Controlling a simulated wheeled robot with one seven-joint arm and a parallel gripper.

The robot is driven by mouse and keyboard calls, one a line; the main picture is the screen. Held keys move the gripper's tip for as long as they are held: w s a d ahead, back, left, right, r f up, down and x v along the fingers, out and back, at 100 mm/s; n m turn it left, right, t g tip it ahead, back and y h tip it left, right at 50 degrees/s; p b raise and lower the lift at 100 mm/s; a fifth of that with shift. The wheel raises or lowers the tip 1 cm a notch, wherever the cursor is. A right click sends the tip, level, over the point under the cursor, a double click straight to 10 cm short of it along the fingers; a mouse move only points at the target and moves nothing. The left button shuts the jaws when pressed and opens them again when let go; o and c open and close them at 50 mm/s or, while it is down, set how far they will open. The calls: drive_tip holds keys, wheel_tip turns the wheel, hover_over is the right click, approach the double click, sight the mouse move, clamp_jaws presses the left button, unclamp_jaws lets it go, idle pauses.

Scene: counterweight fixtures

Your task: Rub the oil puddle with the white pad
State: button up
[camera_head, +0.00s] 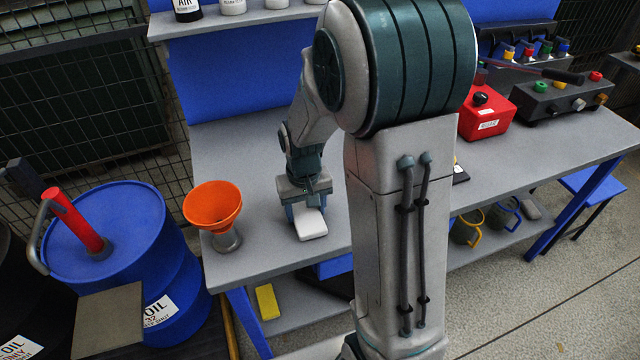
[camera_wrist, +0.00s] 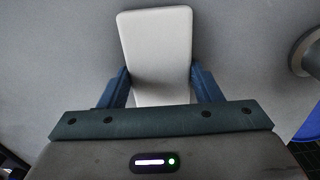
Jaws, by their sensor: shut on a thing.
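The white pad (camera_head: 311,224) is a flat pale block at the left part of the grey workbench, near its front edge. My gripper (camera_head: 303,209) points down and is shut on the white pad, with a blue finger on each side of it. In the wrist view the pad (camera_wrist: 157,55) extends out from between the fingers of my gripper (camera_wrist: 160,88). The pad is at or just above the bench top; I cannot tell whether it touches. I see no oil puddle in either view; my arm hides part of the bench.
An orange funnel (camera_head: 213,205) on a grey stand is left of the pad. A blue oil drum (camera_head: 110,235) with a red-handled pump stands left of the workbench (camera_head: 262,250). A red box (camera_head: 487,112) and a grey button box (camera_head: 560,98) sit at the bench's right.

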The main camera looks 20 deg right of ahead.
wheel_tip(320, 180, up, 2)
drive_tip(key=shift+w+r, duration=0.15)
drive_tip(key=shift+r, duration=0.05)
drive_tip(key=shift+r+p, duration=2.3)
drive_tip(key=shift+r, duration=0.4)
